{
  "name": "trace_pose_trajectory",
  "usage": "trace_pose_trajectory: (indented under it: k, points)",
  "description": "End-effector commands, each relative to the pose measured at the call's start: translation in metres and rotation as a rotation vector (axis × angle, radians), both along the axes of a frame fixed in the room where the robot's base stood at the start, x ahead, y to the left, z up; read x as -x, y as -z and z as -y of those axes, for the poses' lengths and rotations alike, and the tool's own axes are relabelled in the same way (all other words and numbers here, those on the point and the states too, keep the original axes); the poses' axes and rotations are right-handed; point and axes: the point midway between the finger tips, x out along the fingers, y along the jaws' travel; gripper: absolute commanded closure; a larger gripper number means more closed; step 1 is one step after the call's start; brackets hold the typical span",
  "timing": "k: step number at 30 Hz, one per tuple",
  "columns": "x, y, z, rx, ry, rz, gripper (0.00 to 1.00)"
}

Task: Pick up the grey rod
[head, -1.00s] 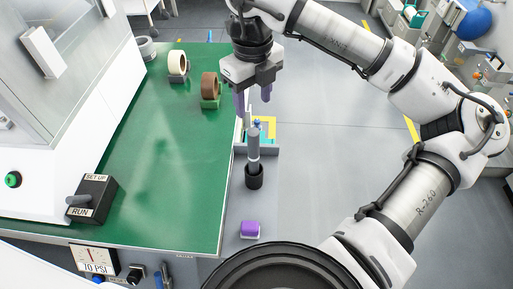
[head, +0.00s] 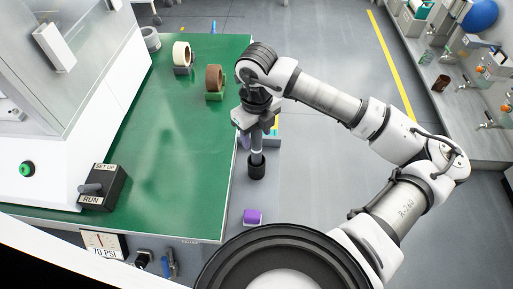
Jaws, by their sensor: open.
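The grey rod (head: 256,157) stands upright in a black round holder (head: 257,171), just beyond the right edge of the green table. My gripper (head: 259,138) points down over the top of the rod. The rod's upper end is partly hidden by the gripper. I cannot tell whether the fingers touch the rod.
A purple block (head: 252,216) lies nearer me. Open grey floor (head: 325,150) is to the right.

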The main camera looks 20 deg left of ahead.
Motion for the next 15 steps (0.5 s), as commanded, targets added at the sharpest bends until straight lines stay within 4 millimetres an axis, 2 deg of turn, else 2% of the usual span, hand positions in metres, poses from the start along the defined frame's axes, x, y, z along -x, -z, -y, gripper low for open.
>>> trace_pose_trajectory:
  k: [7,15]
  points:
    - [-0.0001,0.0019,0.0000,0.000,0.000,0.001,0.49]
    - [-0.0001,0.0016,0.0000,0.001,0.000,0.001,0.85]
